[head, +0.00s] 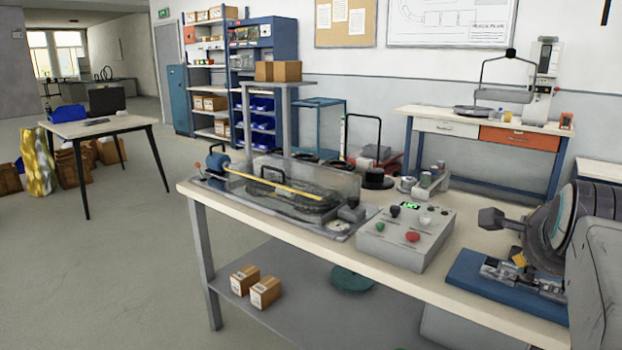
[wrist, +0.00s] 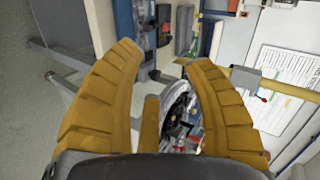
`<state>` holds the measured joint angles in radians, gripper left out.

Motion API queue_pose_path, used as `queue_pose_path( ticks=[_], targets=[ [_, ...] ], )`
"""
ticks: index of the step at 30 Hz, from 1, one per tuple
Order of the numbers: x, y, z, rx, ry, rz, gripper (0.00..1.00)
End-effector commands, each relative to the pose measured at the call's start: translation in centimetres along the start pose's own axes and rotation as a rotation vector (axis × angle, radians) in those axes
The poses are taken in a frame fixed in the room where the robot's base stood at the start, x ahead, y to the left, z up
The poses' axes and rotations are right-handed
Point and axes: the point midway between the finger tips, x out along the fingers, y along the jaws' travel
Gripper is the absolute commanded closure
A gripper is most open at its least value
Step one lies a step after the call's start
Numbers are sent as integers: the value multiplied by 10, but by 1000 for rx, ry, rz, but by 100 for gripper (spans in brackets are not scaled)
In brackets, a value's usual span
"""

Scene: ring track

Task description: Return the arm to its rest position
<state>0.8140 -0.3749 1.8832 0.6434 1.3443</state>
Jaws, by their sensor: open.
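My gripper (wrist: 165,55) shows in the wrist view as two thick, ridged yellow fingers. They are spread wide apart, with nothing held between them. Beyond the gap, a round, partly hidden thing (wrist: 181,112) with a pale rim shows behind the right finger. I cannot make out my gripper clearly in the head view.
A workbench (head: 205,190) carries a clear-covered track rig (head: 290,195), a grey control box (head: 405,240) and a dark drum-shaped machine (head: 560,230) at right. A second bench (head: 440,112) stands behind. A laptop table (head: 75,128) is at left. The floor (head: 110,260) left of the workbench is clear.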

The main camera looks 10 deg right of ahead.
Motion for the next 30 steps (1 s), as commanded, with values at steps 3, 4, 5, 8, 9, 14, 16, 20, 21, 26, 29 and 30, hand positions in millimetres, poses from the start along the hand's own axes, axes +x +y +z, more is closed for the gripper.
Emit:
queue_pose_path(
  ticks=[3, 4, 5, 8, 9, 14, 16, 20, 21, 26, 29, 30],
  targets=[
    [-7, -2, 13, -74, -36, 18, 53],
    [-8, -2, 17, -98, -47, 23, 53],
    [-10, -1, 20, -119, -57, 28, 53],
    [-16, 1, 36, -211, -100, 51, 53],
    [-19, 2, 43, -257, -122, 60, 53],
    [-37, 11, 73, -470, -223, 96, 53],
    [-49, 16, 90, -597, -285, 110, 53],
    [-83, 32, 123, -907, -438, 129, 53],
    [-94, 39, 132, -1009, -488, 129, 53],
    [-136, 69, 153, -1382, -674, 108, 53],
    [-157, 85, 159, -1570, -770, 84, 53],
    [-164, 91, 160, -1635, -804, 74, 53]
  ],
)
